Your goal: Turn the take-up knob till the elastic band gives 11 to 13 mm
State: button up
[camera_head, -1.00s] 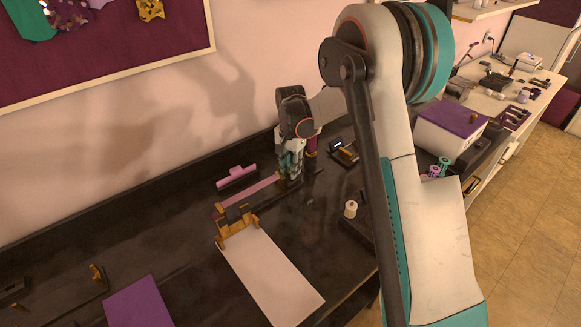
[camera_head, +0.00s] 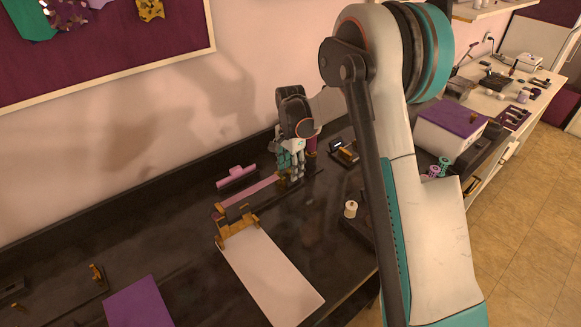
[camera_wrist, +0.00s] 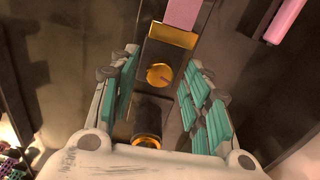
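My gripper (camera_head: 291,172) is over the far end of the elastic band rig on the dark bench. In the wrist view its teal-padded fingers (camera_wrist: 160,95) are open and spread wide. A round brass knob (camera_wrist: 158,76) with a dark mark shows between them, apart from both pads. A brass-topped cylinder (camera_wrist: 147,140) is nearer the palm. The pink elastic band (camera_head: 250,191) runs along the rig toward the gripper. Its end (camera_wrist: 182,14) meets a brass bar (camera_wrist: 172,36) in the wrist view. The head view hides the knob behind the fingers.
A pink T-shaped piece (camera_head: 236,177) lies beside the band. A brass fixture (camera_head: 238,229) stands at the head of a pale board (camera_head: 272,275). A white spool (camera_head: 350,209) and a dark device (camera_head: 343,152) are to the right. The wall is close behind.

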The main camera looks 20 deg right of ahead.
notch_tip(320, 180, up, 12)
dwell(0.7)
jog(key=s+r+n+t, duration=0.2)
jog(key=s+r+n, duration=0.1)
jog(key=s+r, duration=0.4)
jog(key=s+r+n+t, duration=0.1)
jog(key=s+r+n, duration=0.25)
jog(key=s, duration=0.65)
jog(key=s+f+n+t, duration=0.2)
jog(key=s+n+t, duration=0.2)
jog(key=s, duration=1.2)
jog(key=shift+s+a+f+n, duration=0.15)
jog(key=shift+s+a+n, duration=0.15)
jog(key=shift+n, duration=0.85)
